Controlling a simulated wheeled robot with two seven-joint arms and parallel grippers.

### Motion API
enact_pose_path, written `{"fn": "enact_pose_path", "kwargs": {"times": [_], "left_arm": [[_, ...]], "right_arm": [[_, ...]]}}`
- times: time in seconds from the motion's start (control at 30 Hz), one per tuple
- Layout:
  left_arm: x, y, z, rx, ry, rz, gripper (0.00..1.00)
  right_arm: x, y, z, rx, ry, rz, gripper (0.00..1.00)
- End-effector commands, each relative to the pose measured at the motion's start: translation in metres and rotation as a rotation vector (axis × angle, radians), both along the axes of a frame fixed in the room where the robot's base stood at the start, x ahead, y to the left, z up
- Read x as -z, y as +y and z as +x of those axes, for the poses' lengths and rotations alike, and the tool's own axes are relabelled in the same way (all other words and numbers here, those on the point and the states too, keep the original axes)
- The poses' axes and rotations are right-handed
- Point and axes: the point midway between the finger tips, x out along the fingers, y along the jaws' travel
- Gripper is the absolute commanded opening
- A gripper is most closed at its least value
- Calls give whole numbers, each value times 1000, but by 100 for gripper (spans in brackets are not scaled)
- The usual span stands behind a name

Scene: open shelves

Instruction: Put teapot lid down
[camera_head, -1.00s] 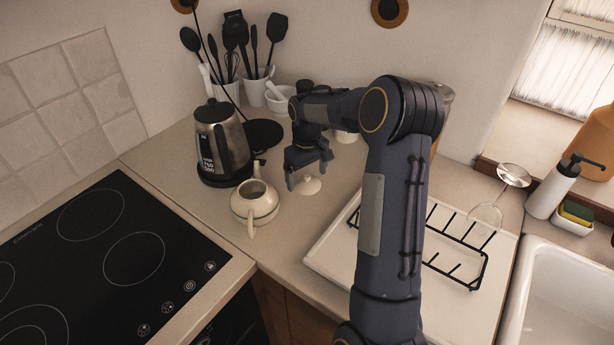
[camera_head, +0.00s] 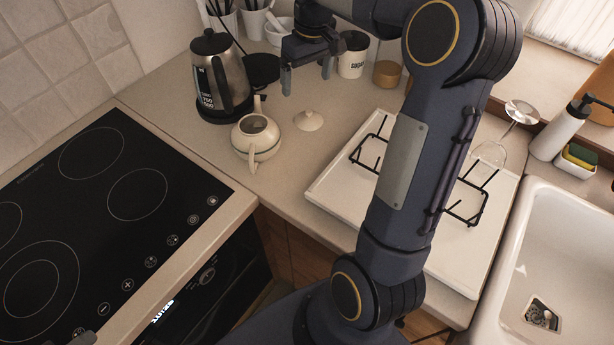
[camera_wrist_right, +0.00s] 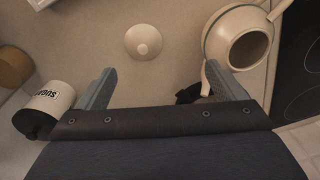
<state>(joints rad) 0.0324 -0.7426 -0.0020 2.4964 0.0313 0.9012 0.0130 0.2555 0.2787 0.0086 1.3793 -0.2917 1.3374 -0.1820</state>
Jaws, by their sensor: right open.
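The cream teapot lid (camera_head: 309,120) rests on the counter, knob up, just right of the teapot. It also shows in the right wrist view (camera_wrist_right: 143,41), apart from my fingers. The cream teapot (camera_head: 247,142) stands open on the counter; it also shows in the right wrist view (camera_wrist_right: 215,37). My right gripper (camera_head: 307,80) is open and empty, above the counter and behind the lid. Its two spread fingers show in the right wrist view (camera_wrist_right: 164,82), with nothing between them. My left gripper is not clearly in view.
A steel kettle (camera_head: 221,75) stands behind the teapot. A white sugar jar (camera_head: 354,58) and a wooden-coloured cup (camera_head: 387,74) stand at the back. A white tray (camera_head: 335,190) with a black rack lies right of the lid. The black hob (camera_head: 95,215) is at left, the sink (camera_head: 565,250) at right.

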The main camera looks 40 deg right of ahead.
Motion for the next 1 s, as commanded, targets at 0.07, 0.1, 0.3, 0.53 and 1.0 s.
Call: {"fn": "enact_pose_path", "kwargs": {"times": [0.07,0.1,0.3,0.53,1.0], "left_arm": [[0,0,0,0,0,0,36],[0,0,0,0,0,0,36],[0,0,0,0,0,0,36],[0,0,0,0,0,0,36],[0,0,0,0,0,0,36]], "right_arm": [[-15,21,-27,1,-55,26,90],[-20,32,-40,6,-81,42,90],[-27,87,-110,29,-206,130,90],[-4,145,-187,70,-329,241,90],[31,184,-233,109,-400,327,90]]}}
